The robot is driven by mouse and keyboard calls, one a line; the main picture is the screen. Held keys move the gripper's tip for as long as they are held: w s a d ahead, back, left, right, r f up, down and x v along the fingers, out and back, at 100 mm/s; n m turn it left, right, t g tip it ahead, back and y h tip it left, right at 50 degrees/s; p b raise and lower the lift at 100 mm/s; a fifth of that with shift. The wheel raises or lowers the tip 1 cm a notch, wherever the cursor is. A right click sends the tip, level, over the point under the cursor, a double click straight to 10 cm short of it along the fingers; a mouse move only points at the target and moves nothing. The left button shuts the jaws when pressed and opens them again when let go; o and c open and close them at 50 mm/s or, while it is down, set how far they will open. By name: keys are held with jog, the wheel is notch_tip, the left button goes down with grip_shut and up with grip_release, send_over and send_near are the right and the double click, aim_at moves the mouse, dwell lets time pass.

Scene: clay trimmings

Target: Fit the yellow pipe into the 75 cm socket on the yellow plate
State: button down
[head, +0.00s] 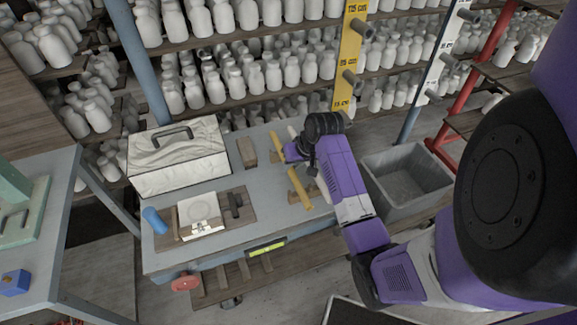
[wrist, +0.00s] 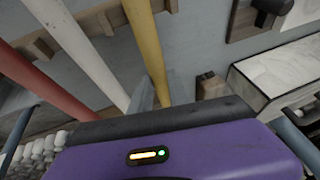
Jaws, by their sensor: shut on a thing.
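The yellow pipe (head: 300,188) runs diagonally over the right part of the grey workbench, its middle hidden by my gripper (head: 288,154). My gripper is shut on it; the fingertips are mostly hidden. In the wrist view the yellow pipe (wrist: 143,40) goes down behind my purple gripper body. I cannot tell whether it is lifted off the bench. The yellow plate (head: 347,62) stands upright behind the bench, with grey sockets along it. Its lowest readable label is 75 cm, just above my wrist; the socket there is mostly hidden.
A white pipe (wrist: 82,55) and a red pipe (wrist: 45,95) lie beside the yellow one, near a notched wooden rack (wrist: 105,15). A white plate (head: 436,62) with sockets stands right of the yellow plate. A grey bin (head: 405,205), wooden block (head: 247,152) and marbled case (head: 178,160) are nearby.

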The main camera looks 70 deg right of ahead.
aim_at(292, 167)
jog(key=shift+r, duration=0.1)
notch_tip(292, 167, up, 20)
jog(key=p, duration=0.2)
dwell(0.3)
jog(key=shift+s, duration=0.1)
